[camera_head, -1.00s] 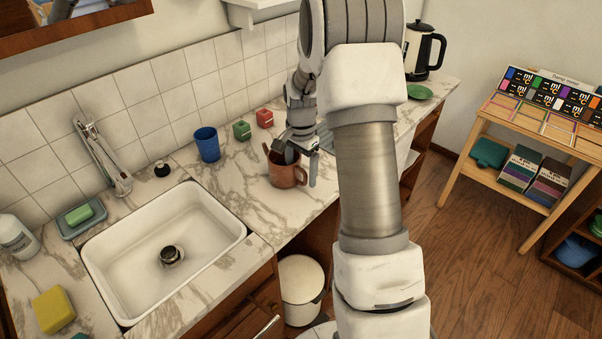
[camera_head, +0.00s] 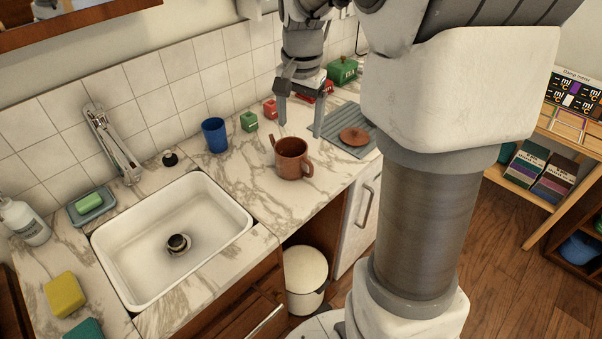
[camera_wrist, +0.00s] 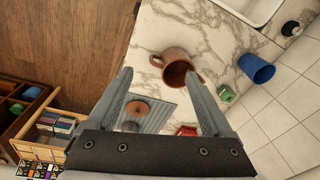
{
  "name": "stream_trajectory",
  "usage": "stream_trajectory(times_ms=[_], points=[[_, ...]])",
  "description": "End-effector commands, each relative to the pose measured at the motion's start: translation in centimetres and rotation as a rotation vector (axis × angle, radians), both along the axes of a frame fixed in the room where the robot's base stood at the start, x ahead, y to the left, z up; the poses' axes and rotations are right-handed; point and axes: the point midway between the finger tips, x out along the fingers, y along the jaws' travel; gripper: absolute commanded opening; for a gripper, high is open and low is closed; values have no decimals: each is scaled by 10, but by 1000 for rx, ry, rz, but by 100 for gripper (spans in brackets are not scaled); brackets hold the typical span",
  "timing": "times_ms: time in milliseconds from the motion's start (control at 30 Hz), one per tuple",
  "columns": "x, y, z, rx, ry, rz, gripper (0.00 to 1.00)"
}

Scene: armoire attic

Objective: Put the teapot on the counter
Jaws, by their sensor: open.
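The brown teapot (camera_head: 291,165), without a lid on it, stands upright on the marble counter (camera_head: 244,192) to the right of the sink. Its handle points right and its spout left. It also shows in the wrist view (camera_wrist: 176,66), near the fingertips. My gripper (camera_head: 300,126) is open and empty, above and behind the teapot and apart from it. A round brown lid (camera_head: 354,136) lies on a grey ridged mat (camera_head: 338,121) to the right.
A blue cup (camera_head: 214,136), a green box (camera_head: 249,121) and a red box (camera_head: 270,109) stand near the tiled wall. The white sink (camera_head: 140,286) is left of the teapot. The counter in front of the teapot is bare.

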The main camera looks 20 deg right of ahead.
Motion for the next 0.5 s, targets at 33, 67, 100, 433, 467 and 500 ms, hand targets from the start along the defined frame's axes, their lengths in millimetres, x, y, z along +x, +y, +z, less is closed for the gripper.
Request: stream_trajectory(times_ms=[33,67,100,433,467,500], points=[[-14,10,14,-10,-30,59,85],[-22,14,20,-18,-43,94,85],[-33,21,27,-27,-60,141,85],[-125,64,61,-128,-212,524,85],[-133,67,61,-140,-225,557,85],[-144,71,62,-155,-243,602,85]])
